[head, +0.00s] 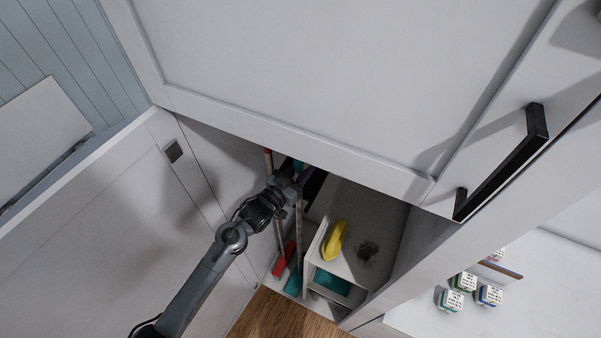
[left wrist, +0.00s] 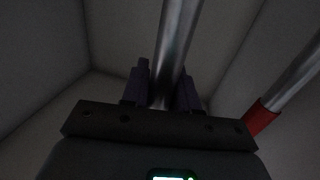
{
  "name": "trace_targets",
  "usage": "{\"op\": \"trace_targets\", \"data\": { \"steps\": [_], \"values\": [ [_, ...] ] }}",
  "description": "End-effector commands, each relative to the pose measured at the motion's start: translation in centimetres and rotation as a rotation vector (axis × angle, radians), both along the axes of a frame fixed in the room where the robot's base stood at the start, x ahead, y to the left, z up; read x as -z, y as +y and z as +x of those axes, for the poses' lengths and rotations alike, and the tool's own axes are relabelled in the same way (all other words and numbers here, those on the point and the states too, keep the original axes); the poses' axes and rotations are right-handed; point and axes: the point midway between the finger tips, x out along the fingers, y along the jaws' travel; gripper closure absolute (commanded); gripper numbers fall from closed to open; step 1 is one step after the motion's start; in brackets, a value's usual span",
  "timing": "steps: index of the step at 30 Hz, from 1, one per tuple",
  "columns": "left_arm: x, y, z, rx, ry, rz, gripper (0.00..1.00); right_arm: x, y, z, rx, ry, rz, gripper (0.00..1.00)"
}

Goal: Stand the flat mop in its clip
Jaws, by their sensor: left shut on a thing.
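My left gripper (head: 290,182) is inside a tall cabinet, shut on a metal pole (left wrist: 178,50) that passes between its fingers in the left wrist view. The pole appears to be that of the flat mop with the teal head (head: 293,284), which is at the cabinet bottom; its pole (head: 299,240) runs up to the gripper. A second tool with a red head (head: 284,262) stands just left of it. Its pole with a red collar (left wrist: 262,117) shows at right in the left wrist view. I cannot make out the clip. My right gripper is not in view.
A low shelf unit (head: 355,292) right of the mops bears a yellow object (head: 334,240) and a dark object (head: 368,250). A large white door (head: 300,80) with a black handle (head: 505,165) overhangs the opening. Small containers (head: 463,282) stand far right.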

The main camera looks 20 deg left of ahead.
Motion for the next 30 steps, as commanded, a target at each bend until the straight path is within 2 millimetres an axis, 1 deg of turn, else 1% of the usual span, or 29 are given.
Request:
{"op": "trace_targets", "data": {
  "steps": [1, 24, 30],
  "values": [
    [-0.3, 0.0, 0.3, 0.000, -0.007, -0.002, 1.00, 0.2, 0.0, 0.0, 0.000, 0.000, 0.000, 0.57],
    [-0.3, -0.4, 3.0, 0.000, -0.007, -0.002, 1.00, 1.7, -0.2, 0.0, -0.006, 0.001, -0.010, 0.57],
    [-0.3, -0.5, 3.4, 0.000, -0.006, -0.001, 1.00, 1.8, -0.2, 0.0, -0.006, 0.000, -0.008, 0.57]
  ]
}}
